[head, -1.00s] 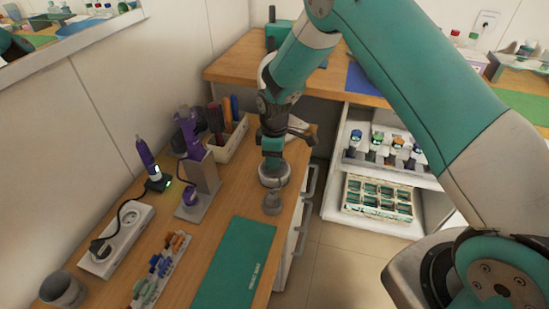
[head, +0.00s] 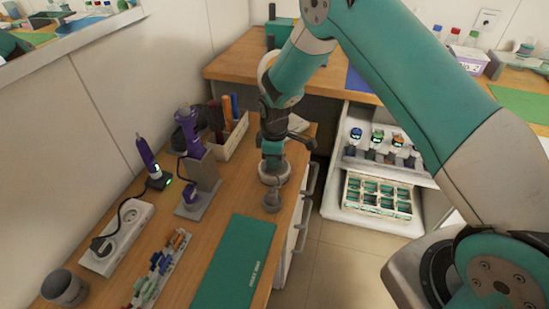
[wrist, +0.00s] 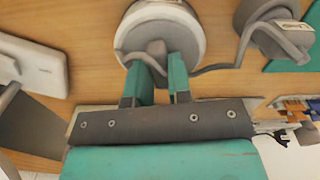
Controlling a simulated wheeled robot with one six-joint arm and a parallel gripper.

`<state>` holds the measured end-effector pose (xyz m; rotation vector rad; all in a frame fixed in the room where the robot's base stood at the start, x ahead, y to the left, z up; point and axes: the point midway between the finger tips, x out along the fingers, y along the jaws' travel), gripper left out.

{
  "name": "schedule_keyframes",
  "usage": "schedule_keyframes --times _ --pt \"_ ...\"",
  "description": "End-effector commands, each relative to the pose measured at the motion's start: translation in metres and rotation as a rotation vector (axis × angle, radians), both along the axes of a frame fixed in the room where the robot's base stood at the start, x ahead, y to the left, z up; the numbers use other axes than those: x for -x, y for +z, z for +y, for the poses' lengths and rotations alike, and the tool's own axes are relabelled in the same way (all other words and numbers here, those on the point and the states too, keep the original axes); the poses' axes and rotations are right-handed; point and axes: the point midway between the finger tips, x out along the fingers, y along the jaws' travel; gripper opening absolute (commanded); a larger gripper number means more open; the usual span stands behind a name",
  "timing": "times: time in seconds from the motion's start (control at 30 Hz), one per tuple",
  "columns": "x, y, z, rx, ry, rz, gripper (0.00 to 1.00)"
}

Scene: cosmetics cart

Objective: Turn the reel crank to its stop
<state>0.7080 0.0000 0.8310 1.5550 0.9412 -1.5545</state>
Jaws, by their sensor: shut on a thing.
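The reel shows in the wrist view as a round white drum (wrist: 160,25) with a grey crank knob (wrist: 157,48) at its near side. My gripper (wrist: 158,82) has its two teal fingers close together at the knob, shut on the crank. In the head view the reel (head: 273,178) stands at the right edge of the wooden counter, below my gripper (head: 272,162), which largely hides the crank. A thin grey cord (wrist: 215,69) runs from the reel to a grey labelled part (wrist: 280,38), seen in the head view (head: 271,201) just in front of the reel.
A green mat (head: 235,262) lies in front of the reel. A grey stand (head: 202,185) with a purple tool, a power strip (head: 118,238) and a grey cup (head: 65,288) are to the left. Drawer handles (head: 302,215) line the right side.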

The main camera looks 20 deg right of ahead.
Motion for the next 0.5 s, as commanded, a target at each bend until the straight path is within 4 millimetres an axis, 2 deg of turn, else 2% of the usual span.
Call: schedule_keyframes --times 0.27,0.5 --pt "-0.0002 -0.0006 -0.0001 0.000 -0.140 0.000 0.00" --pt "-0.0003 -0.0006 -0.0001 0.000 -0.352 0.000 0.00"
